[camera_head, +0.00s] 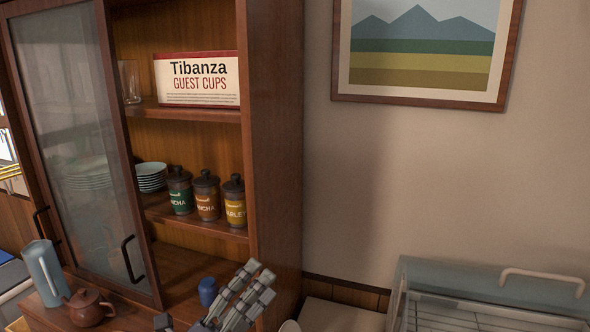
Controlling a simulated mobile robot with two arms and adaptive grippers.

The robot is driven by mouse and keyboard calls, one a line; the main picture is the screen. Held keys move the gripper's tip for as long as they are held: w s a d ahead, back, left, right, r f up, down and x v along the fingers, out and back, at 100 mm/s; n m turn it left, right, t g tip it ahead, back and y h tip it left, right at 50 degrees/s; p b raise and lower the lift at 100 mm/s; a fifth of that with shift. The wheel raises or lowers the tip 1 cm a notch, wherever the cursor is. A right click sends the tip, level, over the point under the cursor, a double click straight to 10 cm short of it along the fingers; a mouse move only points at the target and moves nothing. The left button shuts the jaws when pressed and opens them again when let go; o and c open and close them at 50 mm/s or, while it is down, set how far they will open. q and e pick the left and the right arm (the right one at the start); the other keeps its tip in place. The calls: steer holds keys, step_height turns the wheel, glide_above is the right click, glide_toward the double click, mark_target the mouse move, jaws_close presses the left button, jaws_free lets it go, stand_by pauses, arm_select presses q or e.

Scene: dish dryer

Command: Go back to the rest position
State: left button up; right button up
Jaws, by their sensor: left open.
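My left gripper (212,298) shows at the bottom edge, in front of the wooden cabinet (275,150). Its grey jointed fingers are spread apart and it is open, with nothing seen held. A small blue cup (207,291) stands just behind the fingers, apart from them as far as I can tell. The rest of my left arm is cut off by the bottom edge. My right gripper is not in view.
The cabinet's glass door (75,140) covers its left side. Inside are a guest cups box (197,80), stacked plates (152,177) and labelled jars (206,194). A teapot (88,307) and a pitcher (46,272) stand lower left. A dish dryer (490,285) stands lower right.

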arm_select(q)
steer(key=s+a+f+n+g+y, duration=0.2)
steer(key=a+f+n+y, duration=1.25)
steer(key=f+n, duration=0.5)
steer(key=s+f+n+g, duration=0.55)
steer(key=s+f, duration=0.25)
steer(key=s, duration=0.3)
steer(key=s+f+n+g, duration=0.4)
steer(key=s+f+g, duration=0.25)
steer(key=s, duration=0.45)
step_height(320, 180, down, 28)
steer(key=s, duration=0.2)
steer(key=s+a+f+g, duration=0.2)
steer(key=s+f, duration=1.2)
steer(key=s, duration=0.2)
steer(key=shift+s+a+m, duration=0.2)
steer(key=shift+a+m, duration=0.15)
steer(key=shift+m, duration=0.05)
